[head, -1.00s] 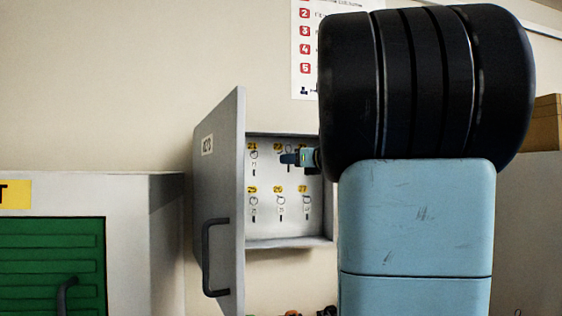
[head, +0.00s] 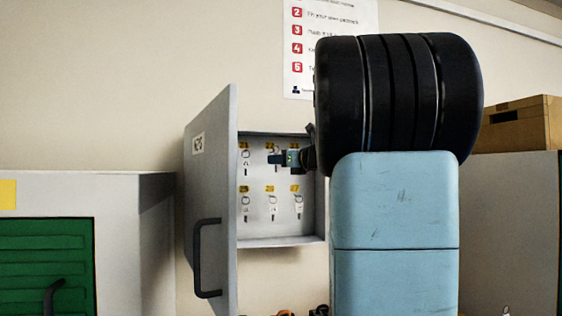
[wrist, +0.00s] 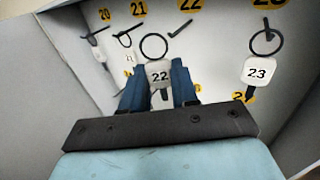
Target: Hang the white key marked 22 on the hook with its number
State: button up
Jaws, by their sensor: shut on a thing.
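My gripper (wrist: 158,88) is shut on the white key tag marked 22 (wrist: 160,74), held between its two blue fingers. The tag's dark ring (wrist: 154,46) stands up above the fingertips. The bare hook under the yellow number 22 (wrist: 180,28) is just up and right of the ring in the wrist view; a gap shows between them. In the head view my gripper (head: 279,159) is in front of the upper row of the open key cabinet (head: 280,242). The held key cannot be made out there, and my arm hides the cabinet's right part.
A white key marked 23 (wrist: 258,72) hangs to the right of hook 22. Keys hang at the left by hook 21 (wrist: 123,39). A lower row of keys (head: 272,205) hangs below. The cabinet door (head: 212,190) stands open at the left.

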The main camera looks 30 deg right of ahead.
jog(key=shift+w+d+f, duration=0.15)
jog(key=shift+w+d, duration=0.05)
jog(key=shift+w, duration=0.55)
jog(key=shift+w+d+f, duration=0.15)
jog(key=shift+w+d, duration=0.1)
jog(key=shift+w, duration=0.55)
jog(key=shift+w+d+f, duration=0.15)
jog(key=shift+w+d, duration=0.05)
jog(key=shift+w, duration=0.55)
jog(key=o, duration=0.9)
jog(key=v, duration=1.3)
jog(key=shift+s+d+f, duration=0.1)
jog(key=shift+s, duration=0.25)
